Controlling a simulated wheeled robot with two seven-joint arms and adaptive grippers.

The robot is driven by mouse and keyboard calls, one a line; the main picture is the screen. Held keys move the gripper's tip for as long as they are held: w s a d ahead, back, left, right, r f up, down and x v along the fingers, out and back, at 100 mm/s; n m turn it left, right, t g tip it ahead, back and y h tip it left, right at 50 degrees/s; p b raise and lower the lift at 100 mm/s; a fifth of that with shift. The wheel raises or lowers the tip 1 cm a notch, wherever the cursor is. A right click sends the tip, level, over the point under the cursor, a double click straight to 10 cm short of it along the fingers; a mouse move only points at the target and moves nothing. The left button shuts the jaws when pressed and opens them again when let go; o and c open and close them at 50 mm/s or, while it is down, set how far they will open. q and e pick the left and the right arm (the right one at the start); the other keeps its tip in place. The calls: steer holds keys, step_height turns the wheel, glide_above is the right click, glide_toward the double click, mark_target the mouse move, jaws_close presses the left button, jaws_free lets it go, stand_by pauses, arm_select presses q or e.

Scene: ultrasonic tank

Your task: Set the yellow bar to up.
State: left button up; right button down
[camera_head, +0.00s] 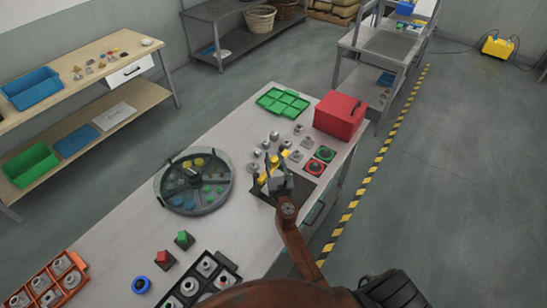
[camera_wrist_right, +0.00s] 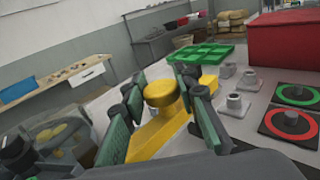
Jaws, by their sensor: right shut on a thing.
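The yellow bar (camera_wrist_right: 157,132) lies slantwise in the right wrist view, from near lower left to far upper right, with a round yellow knob (camera_wrist_right: 160,92) on top. My right gripper (camera_wrist_right: 158,108) is shut on the bar, with green-padded fingers on either side of the knob. In the head view the right gripper (camera_head: 273,168) comes down over the bar (camera_head: 263,178) on a dark plate (camera_head: 304,189) at the bench's right side. The gripper hides part of the bar, and I cannot read any position markings. My left gripper is not in view.
Two buttons with red and green rings (camera_head: 320,160) and several grey fittings (camera_head: 298,142) stand close by. A red box (camera_head: 340,114) and a green tray (camera_head: 283,102) are behind. A round divided tray (camera_head: 193,181) is to the left.

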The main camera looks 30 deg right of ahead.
steer(key=c, duration=1.9)
jaws_free()
steer(key=shift+w+r, duration=0.1)
steer(key=shift+r, duration=0.35)
steer(key=shift+o, duration=2)
steer(key=shift+f, duration=0.25)
steer(key=v, duration=1.2)
